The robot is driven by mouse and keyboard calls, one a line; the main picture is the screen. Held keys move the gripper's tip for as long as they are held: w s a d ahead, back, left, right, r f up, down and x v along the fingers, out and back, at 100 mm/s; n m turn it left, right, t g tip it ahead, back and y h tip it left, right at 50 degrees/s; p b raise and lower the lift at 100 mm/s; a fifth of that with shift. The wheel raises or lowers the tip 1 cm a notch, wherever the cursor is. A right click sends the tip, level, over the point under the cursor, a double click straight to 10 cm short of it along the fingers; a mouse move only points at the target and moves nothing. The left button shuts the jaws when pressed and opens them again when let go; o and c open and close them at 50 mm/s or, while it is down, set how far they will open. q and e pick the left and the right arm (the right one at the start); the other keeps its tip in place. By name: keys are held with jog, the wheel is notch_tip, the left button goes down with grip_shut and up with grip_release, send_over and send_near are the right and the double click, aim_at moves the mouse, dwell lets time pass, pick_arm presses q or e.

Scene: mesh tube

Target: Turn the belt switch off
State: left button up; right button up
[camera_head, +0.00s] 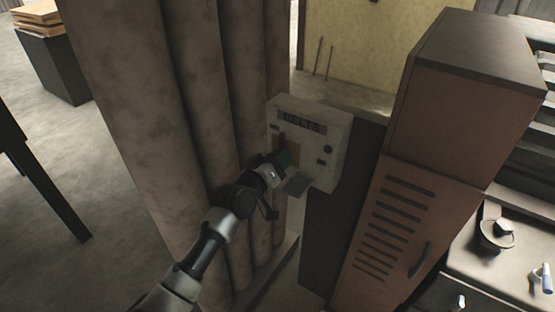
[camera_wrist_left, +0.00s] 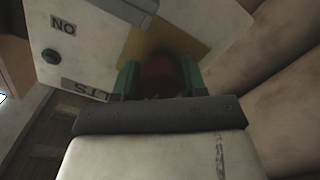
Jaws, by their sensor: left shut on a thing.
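The belt switch box (camera_head: 337,135) is a pale panel labelled "BELTS", with dark buttons and a yellowish plate. It also fills the upper left of the left wrist view (camera_wrist_left: 95,45), where a small label beside a dark round button reads "NO" or an upturned "ON". My left gripper (camera_head: 286,160) is at the lower left of the panel front. In the left wrist view its green fingers (camera_wrist_left: 160,78) are shut on a dark red switch handle (camera_wrist_left: 160,72) in front of the yellow plate. The gripper hides most of the handle in the head view. My right gripper is in neither view.
Thick brown vertical columns (camera_head: 185,100) stand close to the left of the panel. A reddish locker (camera_head: 410,220) with vent slots stands close to its right. A pale counter (camera_head: 515,260) with small items is at the far right. Open floor (camera_head: 60,240) lies at the left.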

pick_arm(q)
jog(key=shift+r+n, duration=0.1)
jog(key=shift+n, duration=0.4)
jog(key=o, duration=0.9)
jog(key=b+v, duration=0.1)
jog(key=v, duration=1)
jog(key=shift+w, duration=0.1)
